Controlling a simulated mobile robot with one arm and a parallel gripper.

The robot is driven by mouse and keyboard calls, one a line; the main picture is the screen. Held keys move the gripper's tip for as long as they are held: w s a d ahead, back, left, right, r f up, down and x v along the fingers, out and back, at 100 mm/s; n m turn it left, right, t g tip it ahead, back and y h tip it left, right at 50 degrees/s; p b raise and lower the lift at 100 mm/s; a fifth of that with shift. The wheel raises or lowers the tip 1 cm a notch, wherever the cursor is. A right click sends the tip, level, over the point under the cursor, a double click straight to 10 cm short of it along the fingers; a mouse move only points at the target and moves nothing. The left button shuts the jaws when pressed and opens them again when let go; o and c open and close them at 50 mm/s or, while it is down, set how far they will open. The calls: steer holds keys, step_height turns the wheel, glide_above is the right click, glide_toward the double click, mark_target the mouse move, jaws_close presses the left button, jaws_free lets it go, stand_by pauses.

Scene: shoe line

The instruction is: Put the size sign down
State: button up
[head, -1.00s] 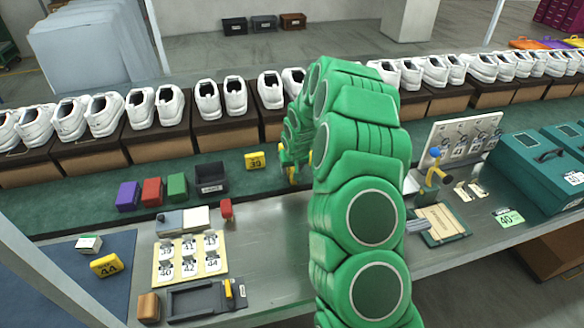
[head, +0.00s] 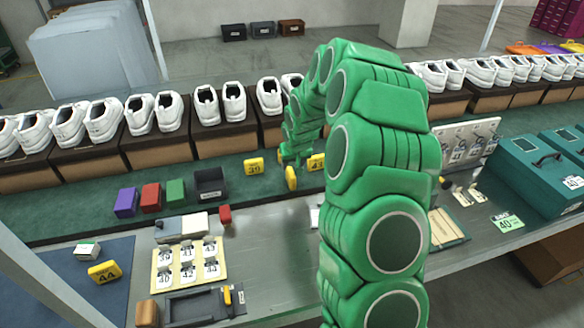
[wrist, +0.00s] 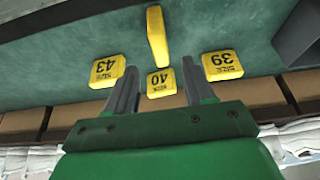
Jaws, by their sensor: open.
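A yellow sign reading 40 (wrist: 160,83) rests on the green surface in the wrist view, between my fingers. My gripper (wrist: 159,80) is open, with a gap to the sign on each side. In the head view my gripper (head: 291,158) is over the green strip, and the 40 sign is hidden there. A yellow sign reading 43 (wrist: 107,71) and one reading 39 (wrist: 221,65) flank it. They also show in the head view, 43 (head: 316,162) right of my gripper and 39 (head: 253,167) left. A slim yellow piece (wrist: 157,36) lies nearer the robot.
White shoes on brown boxes (head: 160,148) line the back of the green strip. Small coloured blocks and a dark bin (head: 210,183) stand left of the signs. A 44 sign (head: 104,272) lies on a blue mat. A teal case (head: 540,175) is at right.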

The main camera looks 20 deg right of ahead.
steer(key=s+a+r+g, duration=0.2)
steer(key=s+r, duration=0.6)
steer(key=s, duration=0.4)
steer(key=s+a+r+g, duration=0.1)
steer(key=s+a+r, duration=0.2)
steer(key=s+r, duration=0.75)
steer(key=s+a+r+g, duration=0.1)
steer(key=s, duration=1.3)
steer(key=s+a+r+g, duration=0.1)
steer(key=s+g, duration=0.1)
steer(key=s, duration=1.3)
steer(key=shift+s+r, duration=0.3)
steer(key=shift+r, duration=0.05)
steer(key=shift+w, duration=0.1)
